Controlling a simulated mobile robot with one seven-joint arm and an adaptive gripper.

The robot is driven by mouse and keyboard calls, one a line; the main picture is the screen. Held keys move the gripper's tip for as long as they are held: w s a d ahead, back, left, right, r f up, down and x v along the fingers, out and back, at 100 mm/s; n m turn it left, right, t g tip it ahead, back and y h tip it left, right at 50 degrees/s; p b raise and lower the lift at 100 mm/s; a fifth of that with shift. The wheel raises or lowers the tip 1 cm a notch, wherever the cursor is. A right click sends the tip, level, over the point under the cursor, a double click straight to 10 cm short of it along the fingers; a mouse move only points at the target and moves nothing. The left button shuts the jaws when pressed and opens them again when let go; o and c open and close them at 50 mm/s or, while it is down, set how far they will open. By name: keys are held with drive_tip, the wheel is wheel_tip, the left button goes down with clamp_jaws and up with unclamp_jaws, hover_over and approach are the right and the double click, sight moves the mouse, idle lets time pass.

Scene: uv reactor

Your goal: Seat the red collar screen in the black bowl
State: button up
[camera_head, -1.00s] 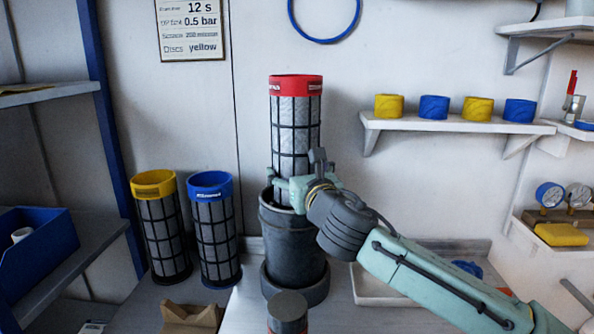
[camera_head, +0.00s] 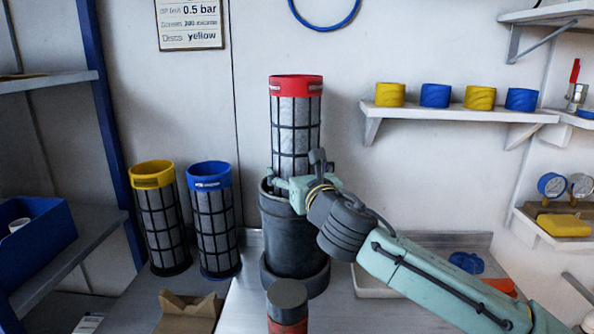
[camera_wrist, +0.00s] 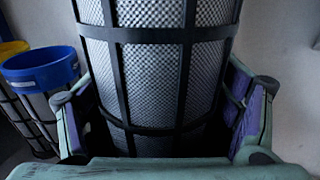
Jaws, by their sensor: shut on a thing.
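The red collar screen (camera_head: 296,120) stands upright above the black bowl (camera_head: 292,235), and its lower end is inside the bowl's mouth. My gripper (camera_head: 296,185) is shut on the screen's mesh body, at about the height of the bowl's rim. In the wrist view the screen's mesh (camera_wrist: 155,75) fills the space between my two fingers (camera_wrist: 160,120), one on each side. The screen's bottom end is hidden inside the bowl, so I cannot tell whether it touches the bottom.
A yellow collar screen (camera_head: 160,220) and a blue collar screen (camera_head: 213,220) stand left of the bowl. A dark cylinder (camera_head: 287,305) stands in front of it. A brown holder (camera_head: 188,312) lies front left. A wall shelf (camera_head: 450,115) holds yellow and blue rings.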

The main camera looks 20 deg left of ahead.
drive_tip(key=shift+f+b, duration=0.3)
drive_tip(key=shift+f, duration=0.15)
drive_tip(key=o, duration=1.3)
drive_tip(key=shift+f, duration=0.15)
drive_tip(key=v, duration=1.2)
drive_tip(key=shift+s, duration=0.1)
